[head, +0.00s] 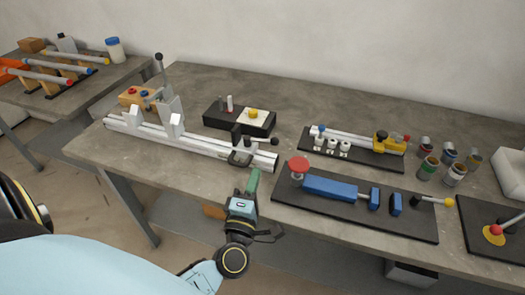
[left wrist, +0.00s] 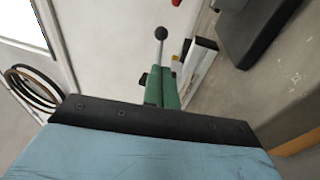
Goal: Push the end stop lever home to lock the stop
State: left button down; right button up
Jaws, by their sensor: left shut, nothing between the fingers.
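The jig's pale rail (head: 190,143) lies along the front left of the table. A black end stop (head: 240,152) sits near its right end, with a black-knobbed lever (head: 275,141) beside it. My left gripper (head: 253,181) is shut and empty, its green fingertips in front of the table edge and just short of the rail's right end. In the left wrist view, the shut green fingers (left wrist: 162,88) point toward a black ball knob (left wrist: 160,33) on a grey rod; I cannot tell whether they touch it. My right gripper is not in view.
A tall black-knobbed clamp lever (head: 159,57) stands at the rail's left. A black box (head: 240,121) lies behind the rail. A black board with a blue block (head: 330,188) is close right of my gripper. Several cans (head: 428,168) stand farther right.

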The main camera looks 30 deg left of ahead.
pick_arm(q)
jog(key=x, duration=0.7)
jog(key=shift+w, duration=0.2)
jog(key=shift+w+a, duration=0.15)
jog(key=shift+w, duration=0.25)
jog(key=shift+r, duration=0.1)
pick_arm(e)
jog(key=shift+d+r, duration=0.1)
pick_arm(q)
jog(key=shift+w, duration=0.2)
jog(key=shift+w+r+p, duration=0.1)
jog(key=shift+w+p, duration=0.45)
jog(key=shift+s+d, duration=0.15)
jog(key=shift+d, duration=0.1)
jog(key=v, duration=1.2)
jog(key=shift+s+f+b, duration=0.25)
jog(key=shift+s+b, duration=0.05)
jog(key=shift+s, duration=0.05)
jog(key=shift+s+d, duration=0.1)
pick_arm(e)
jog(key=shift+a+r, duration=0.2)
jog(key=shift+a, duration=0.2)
